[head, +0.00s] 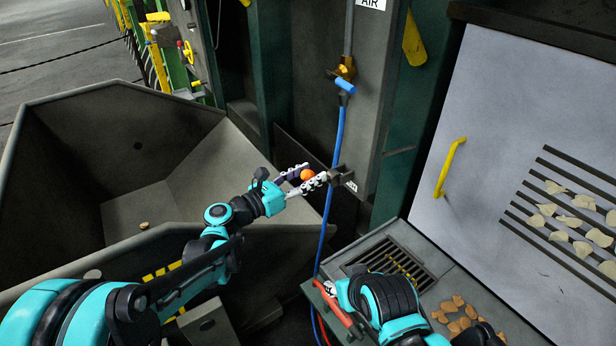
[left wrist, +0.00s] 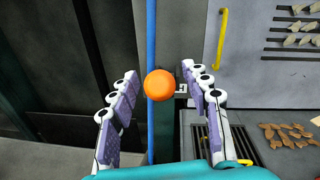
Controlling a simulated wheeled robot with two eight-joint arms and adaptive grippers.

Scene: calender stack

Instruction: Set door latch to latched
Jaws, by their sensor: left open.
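An orange ball-shaped knob (head: 307,174), which looks like the latch handle, sits by a dark bracket (head: 341,176) on a dark bar in front of the grey panel. My left gripper (head: 304,178) is open, with one finger on each side of the knob. In the left wrist view the knob (left wrist: 159,85) appears between the spread fingertips (left wrist: 163,88), with gaps on both sides. How the knob joins the bar is hidden. My right arm is at the bottom; its gripper (head: 340,292) is mostly hidden, near a red handle-like part (head: 336,304).
A blue hose (head: 337,140) hangs down just behind the knob. A large grey hopper (head: 60,190) lies under my left arm. A pale panel with a yellow handle (head: 450,167) and a slotted tray (head: 395,262) are at right, with brown pieces (head: 458,318) nearby.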

